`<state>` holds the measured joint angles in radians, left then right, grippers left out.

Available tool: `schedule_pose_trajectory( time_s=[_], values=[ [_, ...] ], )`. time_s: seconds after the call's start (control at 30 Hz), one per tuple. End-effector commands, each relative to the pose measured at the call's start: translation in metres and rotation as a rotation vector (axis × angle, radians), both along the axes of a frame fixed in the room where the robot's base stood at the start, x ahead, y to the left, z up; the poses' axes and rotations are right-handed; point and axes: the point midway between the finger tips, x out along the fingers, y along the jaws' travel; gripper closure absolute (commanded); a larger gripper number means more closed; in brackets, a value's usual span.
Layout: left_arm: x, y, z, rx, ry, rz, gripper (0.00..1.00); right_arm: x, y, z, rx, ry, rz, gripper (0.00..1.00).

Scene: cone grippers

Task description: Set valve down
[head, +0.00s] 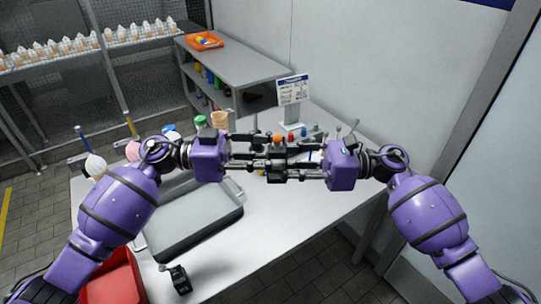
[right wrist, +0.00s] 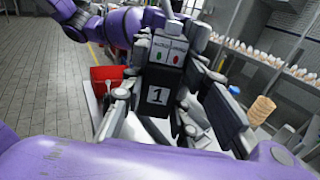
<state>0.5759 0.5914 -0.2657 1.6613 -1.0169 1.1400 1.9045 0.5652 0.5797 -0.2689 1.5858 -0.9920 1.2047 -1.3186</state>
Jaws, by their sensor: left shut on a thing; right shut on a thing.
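The valve appears as a dark block with a white "1" label (right wrist: 157,96) and a pale panel with a green and a red mark, seen close up in the right wrist view. In the head view my left gripper (head: 265,165) and my right gripper (head: 296,164) meet above the table (head: 290,210), and their fingers largely hide the block. Both grippers are shut on it from opposite sides, with the block apparently held above the tabletop. The gap below it cannot be judged exactly.
A grey tray (head: 196,242) lies left of centre, with a small black device (head: 176,279) near the front edge and a red bin (head: 112,285) at front left. Cups and bottles (head: 219,119) and a sign (head: 293,90) stand behind. The table's front right is clear.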

Motion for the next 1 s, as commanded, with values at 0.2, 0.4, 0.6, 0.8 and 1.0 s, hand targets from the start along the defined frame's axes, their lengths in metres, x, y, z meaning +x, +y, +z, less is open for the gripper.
schedule_pose_trajectory(
  time_s=[0.2, 0.4, 0.6, 0.8, 1.0],
  values=[
    [-0.001, 0.000, 0.000, -0.001, 0.001, -0.004, 1.00, 0.001, -0.001, 0.000, 0.000, -0.001, -0.004, 0.50],
    [-0.001, 0.000, 0.000, -0.001, 0.000, -0.003, 1.00, 0.001, -0.001, 0.000, 0.000, -0.001, -0.003, 0.50],
    [-0.001, 0.000, 0.001, -0.001, 0.000, -0.003, 1.00, 0.002, -0.009, 0.000, -0.002, 0.000, -0.006, 0.50],
    [-0.001, 0.000, 0.001, -0.001, 0.000, -0.003, 1.00, 0.003, -0.046, -0.001, -0.004, 0.001, -0.007, 0.50],
    [-0.001, 0.000, 0.001, -0.001, 0.000, -0.003, 1.00, 0.004, -0.088, 0.000, -0.002, 0.001, -0.007, 0.50]
  ],
)
